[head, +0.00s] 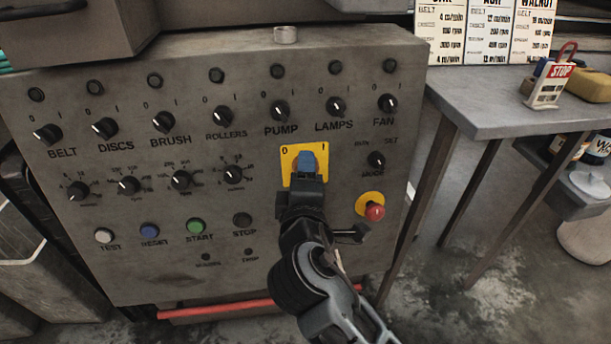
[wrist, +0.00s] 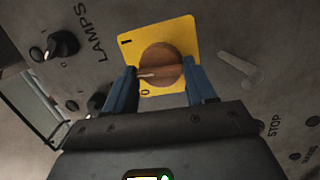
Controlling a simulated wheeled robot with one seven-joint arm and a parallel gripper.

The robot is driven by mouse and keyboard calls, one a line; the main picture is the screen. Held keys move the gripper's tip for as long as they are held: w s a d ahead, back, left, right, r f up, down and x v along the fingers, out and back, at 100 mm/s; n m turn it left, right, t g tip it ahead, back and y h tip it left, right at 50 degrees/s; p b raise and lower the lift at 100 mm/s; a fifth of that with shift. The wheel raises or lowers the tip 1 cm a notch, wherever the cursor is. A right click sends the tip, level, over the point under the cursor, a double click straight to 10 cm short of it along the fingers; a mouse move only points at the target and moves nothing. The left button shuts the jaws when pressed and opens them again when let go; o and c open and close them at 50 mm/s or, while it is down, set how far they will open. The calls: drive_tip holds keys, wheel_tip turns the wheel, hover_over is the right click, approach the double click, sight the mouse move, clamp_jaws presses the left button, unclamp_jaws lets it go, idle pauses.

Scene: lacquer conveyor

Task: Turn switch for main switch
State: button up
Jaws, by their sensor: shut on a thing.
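The main switch is a round brown knob (wrist: 160,66) on a yellow plate (head: 289,153) marked 0 and 1, below the PUMP and LAMPS knobs on the grey panel. The yellow plate also shows in the wrist view (wrist: 182,29). My gripper (head: 307,161) is shut on the knob, with one blue finger on each side of it in the wrist view (wrist: 160,67). The knob's pale pointer line lies between the two marks, seemingly nearer the 0. In the head view my gripper hides the knob.
The grey panel (head: 130,235) carries rows of small knobs and coloured buttons. A red stop button (head: 375,212) on a yellow ring sits right of my wrist. A mode knob (head: 376,160) is close by. A metal table (head: 480,110) stands at the right.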

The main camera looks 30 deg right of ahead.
drive_tip(key=shift+d+f+m+g+y+p, duration=0.15)
drive_tip(key=shift+m+g, duration=0.25)
drive_tip(key=shift+m, duration=1.55)
drive_tip(key=shift+a+r+m+g+y+p, duration=0.15)
drive_tip(key=shift+m+g, duration=0.25)
drive_tip(key=shift+m, duration=1.55)
drive_tip(key=shift+f+m, duration=0.1)
drive_tip(key=shift+m, duration=0.2)
drive_tip(key=o, duration=0.8)
drive_tip(key=shift+o, duration=0.9)
drive_tip(key=shift+r, duration=0.2)
drive_tip(key=p+v, duration=0.1)
drive_tip(key=v, duration=0.6)
drive_tip(key=shift+s+a+p, duration=0.15)
drive_tip(key=shift+s+p, duration=0.15)
drive_tip(key=shift+p, duration=0.1)
